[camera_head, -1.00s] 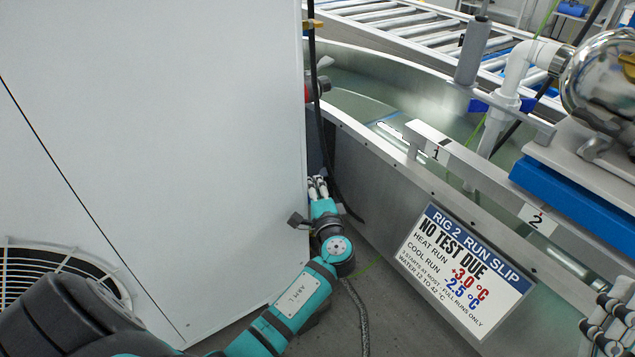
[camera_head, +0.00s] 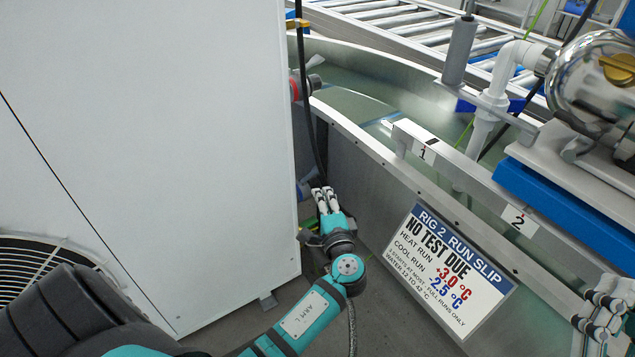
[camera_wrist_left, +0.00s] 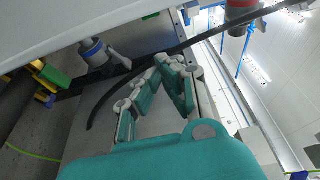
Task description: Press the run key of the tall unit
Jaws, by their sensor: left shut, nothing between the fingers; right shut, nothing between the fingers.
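The tall unit seems to be the large white cabinet (camera_head: 150,150) filling the left of the head view, with a round fan grille (camera_head: 30,275) low on its face. No run key shows on the faces in view. My left gripper (camera_head: 325,195) is shut and empty, just right of the cabinet's edge, in the gap beside the metal tank. In the left wrist view its fingers (camera_wrist_left: 172,65) are drawn together near a black hose, with nothing held. My right gripper (camera_head: 603,305) is shut and empty at the lower right edge of the head view, partly cut off.
A black hose (camera_head: 306,100) hangs along the cabinet's edge, close to my left fingers. A red-collared fitting (camera_head: 305,87) and a blue-collared valve (camera_wrist_left: 95,55) stick out there. The tank wall carries a run slip sign (camera_head: 448,270). A pump (camera_head: 600,80) stands at right.

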